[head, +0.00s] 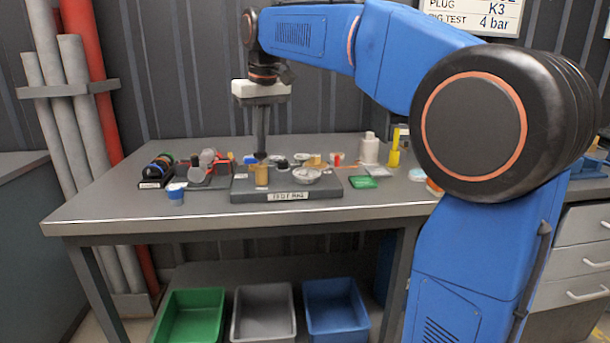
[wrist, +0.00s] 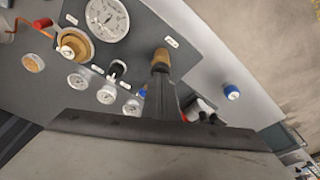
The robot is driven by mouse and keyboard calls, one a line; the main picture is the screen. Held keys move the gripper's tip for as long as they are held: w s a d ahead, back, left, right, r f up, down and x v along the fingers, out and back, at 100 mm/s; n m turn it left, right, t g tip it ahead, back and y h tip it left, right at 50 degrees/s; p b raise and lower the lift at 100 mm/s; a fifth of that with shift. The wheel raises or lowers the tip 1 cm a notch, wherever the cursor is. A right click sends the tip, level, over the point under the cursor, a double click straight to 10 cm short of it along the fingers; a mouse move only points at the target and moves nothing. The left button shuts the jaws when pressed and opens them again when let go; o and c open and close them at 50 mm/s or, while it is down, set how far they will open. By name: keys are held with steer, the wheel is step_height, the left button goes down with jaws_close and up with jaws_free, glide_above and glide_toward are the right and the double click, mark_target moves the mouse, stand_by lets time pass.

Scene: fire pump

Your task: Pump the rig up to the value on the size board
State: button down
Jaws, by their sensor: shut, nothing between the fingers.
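The test rig (head: 235,192) is a grey plate on the bench, with a label on its front. A tan cylinder (head: 261,176) stands on it, directly below my gripper (head: 261,156). In the wrist view the tan cylinder (wrist: 162,56) is at the tips of my shut gripper (wrist: 160,68); I cannot tell whether they touch. The large round gauge (wrist: 107,18) has a white dial; its reading is too small to tell. It also shows in the head view (head: 306,176). The size board (head: 470,16), partly cut off, shows plug K3 and rig test 4 bar.
Black, green and blue rings (head: 158,168) and a blue cup (head: 176,194) are left of the rig. A white bottle (head: 369,150), a yellow item (head: 394,152) and a green piece (head: 363,182) are right. Green, grey and blue bins (head: 334,290) stand below. The bench's front strip is mostly clear.

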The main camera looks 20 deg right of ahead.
steer(key=shift+f, duration=0.45)
steer(key=shift+r, duration=0.1)
steer(key=shift+w+v, duration=0.2)
steer(key=shift+v, duration=0.9)
steer(key=w+v, duration=0.1)
steer(key=v, duration=0.6)
steer(key=shift+w+r, duration=0.15)
steer(key=shift+w, duration=0.15)
steer(key=shift+a, duration=0.1)
